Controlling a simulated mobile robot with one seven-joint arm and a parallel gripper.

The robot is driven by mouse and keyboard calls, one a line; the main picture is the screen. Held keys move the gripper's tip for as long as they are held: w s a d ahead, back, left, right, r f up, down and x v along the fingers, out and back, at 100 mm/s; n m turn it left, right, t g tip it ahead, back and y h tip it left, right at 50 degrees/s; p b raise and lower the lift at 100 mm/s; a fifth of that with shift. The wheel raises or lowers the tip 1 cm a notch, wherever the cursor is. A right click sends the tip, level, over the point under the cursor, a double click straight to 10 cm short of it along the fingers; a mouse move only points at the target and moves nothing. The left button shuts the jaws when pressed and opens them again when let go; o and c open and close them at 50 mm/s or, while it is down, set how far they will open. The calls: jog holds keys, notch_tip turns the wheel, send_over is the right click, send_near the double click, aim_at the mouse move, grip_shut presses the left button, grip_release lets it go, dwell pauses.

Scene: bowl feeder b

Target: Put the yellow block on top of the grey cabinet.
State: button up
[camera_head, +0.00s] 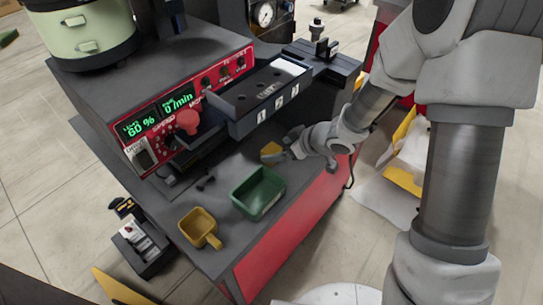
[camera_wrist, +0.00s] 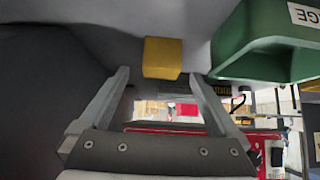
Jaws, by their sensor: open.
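The yellow block (camera_head: 271,149) sits on the grey bench top, to the right of the green bin. My gripper (camera_head: 286,147) is low over the bench, close beside the block. In the wrist view, the yellow block (camera_wrist: 163,58) appears just beyond and between the two spread fingertips of my gripper (camera_wrist: 158,76). The gripper is open and holds nothing. Whether a finger touches the block is not clear. The grey cabinet (camera_head: 165,65), with a red display panel on its front, stands at the back left, with a bare grey area on top.
A green bin (camera_head: 258,193) and a yellow scoop-like container (camera_head: 200,228) stand on the bench. The green bin also shows in the wrist view (camera_wrist: 265,45). A green-grey bowl feeder (camera_head: 90,30) stands on the cabinet's left part. A dark numbered tray (camera_head: 262,97) juts out above the bench.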

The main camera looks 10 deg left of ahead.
aim_at(274, 151)
jog(key=b+x, duration=0.1)
jog(key=x, duration=0.3)
jog(key=shift+a+f, duration=0.15)
jog(key=shift+f, duration=0.2)
jog(key=c, duration=1.5)
grip_shut()
jog(key=shift+r, duration=0.15)
